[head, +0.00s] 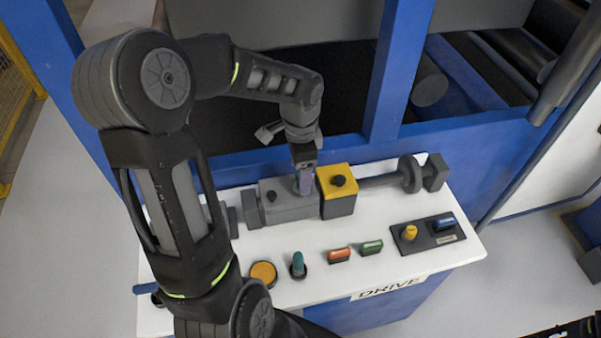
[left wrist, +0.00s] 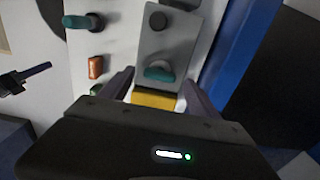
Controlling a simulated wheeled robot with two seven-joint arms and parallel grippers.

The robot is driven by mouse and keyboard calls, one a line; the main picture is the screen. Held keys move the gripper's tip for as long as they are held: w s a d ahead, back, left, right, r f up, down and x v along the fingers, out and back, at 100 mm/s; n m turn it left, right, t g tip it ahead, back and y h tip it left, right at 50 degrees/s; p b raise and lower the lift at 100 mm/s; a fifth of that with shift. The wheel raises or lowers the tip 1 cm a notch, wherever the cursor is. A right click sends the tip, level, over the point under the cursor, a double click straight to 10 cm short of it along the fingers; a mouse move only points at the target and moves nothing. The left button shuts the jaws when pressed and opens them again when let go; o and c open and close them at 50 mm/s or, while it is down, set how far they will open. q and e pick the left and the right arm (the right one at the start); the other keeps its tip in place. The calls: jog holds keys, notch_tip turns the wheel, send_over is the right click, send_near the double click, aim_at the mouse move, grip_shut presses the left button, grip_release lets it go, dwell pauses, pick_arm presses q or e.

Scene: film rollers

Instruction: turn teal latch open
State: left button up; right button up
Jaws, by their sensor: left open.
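The teal latch (left wrist: 160,74) is a small handle on a grey block (left wrist: 165,48), clearest in the left wrist view. It lies crosswise near the block's end beside the yellow block (left wrist: 153,99). In the head view the grey block (head: 285,205) stands on the white panel, and my gripper mostly hides the latch. My left gripper (head: 304,182) is open and points down over the latch; its fingers (left wrist: 160,82) show on either side of it, with no clear contact. A dark part (head: 578,329) at the head view's bottom right may be my right gripper; its jaws cannot be made out.
A separate teal knob (head: 298,265) stands at the panel's front, between a round yellow button (head: 263,273) and an orange switch (head: 339,255). A green switch (head: 371,247) follows. A yellow block (head: 338,192) with a black knob adjoins the grey block. Blue frame (head: 395,75) rises behind.

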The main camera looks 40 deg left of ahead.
pick_arm(q)
jog(key=shift+f, duration=0.85)
jog(key=shift+c, duration=0.5)
jog(key=c, duration=1.3)
jog(key=shift+o, duration=0.2)
